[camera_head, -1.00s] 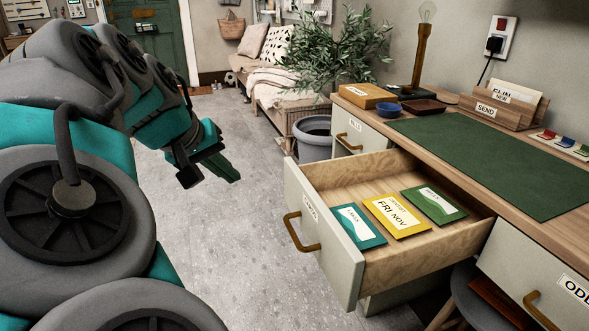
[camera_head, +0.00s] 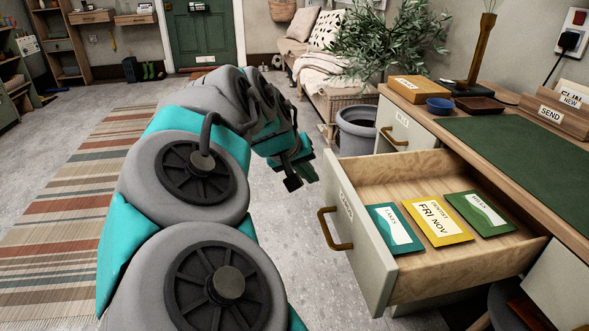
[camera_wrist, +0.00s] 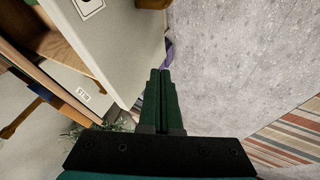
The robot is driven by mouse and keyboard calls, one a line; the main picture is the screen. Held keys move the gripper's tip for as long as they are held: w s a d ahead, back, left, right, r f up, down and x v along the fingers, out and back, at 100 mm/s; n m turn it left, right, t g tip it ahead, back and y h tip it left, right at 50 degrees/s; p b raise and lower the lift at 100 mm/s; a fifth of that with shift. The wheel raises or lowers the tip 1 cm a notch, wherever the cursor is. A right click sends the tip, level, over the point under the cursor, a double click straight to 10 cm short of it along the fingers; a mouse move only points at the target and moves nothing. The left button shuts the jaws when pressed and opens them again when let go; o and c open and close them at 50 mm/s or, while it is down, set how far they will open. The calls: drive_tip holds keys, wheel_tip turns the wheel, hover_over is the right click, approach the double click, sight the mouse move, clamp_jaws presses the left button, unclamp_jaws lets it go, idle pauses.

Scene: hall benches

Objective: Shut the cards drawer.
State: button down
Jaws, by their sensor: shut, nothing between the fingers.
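The cards drawer (camera_head: 375,245) is pulled well out of the desk, its pale front facing left with a brass handle (camera_head: 332,230). Inside lie a teal card (camera_head: 392,228), a yellow card (camera_head: 436,220) and a green card (camera_head: 479,213). My gripper (camera_head: 303,178) is shut and empty, in the space left of and beyond the drawer front, apart from it in the head view. In the wrist view, my shut fingertips (camera_wrist: 160,72) point along the outer face of the drawer front (camera_wrist: 122,50). Whether they touch it is unclear.
A second drawer (camera_head: 403,132), labelled bills, sits closed behind the cards drawer. The desk top holds a green mat (camera_head: 530,155) and a blue bowl (camera_head: 440,105). A striped rug (camera_head: 65,200) and clear floor lie left.

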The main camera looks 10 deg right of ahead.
drive_tip(key=shift+d, duration=0.8)
drive_tip(key=shift+d, duration=0.1)
